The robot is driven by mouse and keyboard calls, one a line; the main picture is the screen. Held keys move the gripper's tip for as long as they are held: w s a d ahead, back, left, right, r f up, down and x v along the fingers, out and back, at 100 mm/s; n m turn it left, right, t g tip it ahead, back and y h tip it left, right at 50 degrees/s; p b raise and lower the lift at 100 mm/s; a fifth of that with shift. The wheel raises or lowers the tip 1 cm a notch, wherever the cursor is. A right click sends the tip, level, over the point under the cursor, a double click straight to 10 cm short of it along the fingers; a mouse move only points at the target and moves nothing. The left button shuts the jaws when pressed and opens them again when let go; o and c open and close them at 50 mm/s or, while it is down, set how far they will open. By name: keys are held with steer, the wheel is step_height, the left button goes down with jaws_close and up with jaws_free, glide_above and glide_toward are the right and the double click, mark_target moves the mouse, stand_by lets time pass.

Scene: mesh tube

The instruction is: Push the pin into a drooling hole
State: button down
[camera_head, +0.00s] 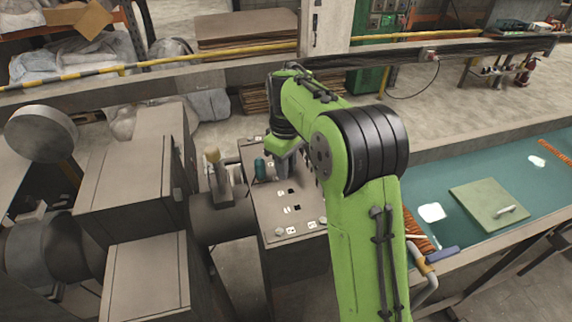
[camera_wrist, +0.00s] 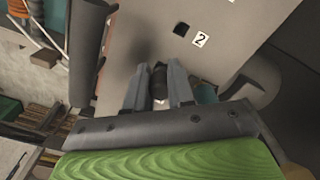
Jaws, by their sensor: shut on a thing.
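My gripper (camera_wrist: 159,82) is shut on a dark pin (camera_wrist: 159,75), which sits between its two grey fingers in the wrist view. The pin's tip points towards a grey panel (camera_wrist: 138,38); a soft shadow lies just beyond it. I cannot tell whether the tip touches the panel. No drooling is clearly visible at any hole.
A teal cylinder (camera_head: 260,168) stands at the panel's left edge, close to my gripper. Large grey machine housings (camera_head: 130,190) stand left of the panel. A green conveyor (camera_head: 470,235) with a flat plate runs at right, behind my arm.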

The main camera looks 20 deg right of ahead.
steer(key=shift+f, duration=0.25)
steer(key=c, duration=0.9)
jaws_free()
step_height(320, 180, up, 15)
steer(key=p, duration=0.4)
steer(key=s+m+t+b, duration=0.3)
steer(key=s+m+b, duration=0.15)
steer(key=s, duration=0.95)
steer(key=s+f+m+t+b, duration=0.2)
steer(key=s+f+b, duration=0.1)
steer(key=s+f, duration=0.9)
steer(key=shift+s+m+t+b, duration=0.3)
steer(key=shift+s+m, duration=0.05)
steer(key=shift+s, duration=0.5)
steer(key=shift+a, duration=0.1)
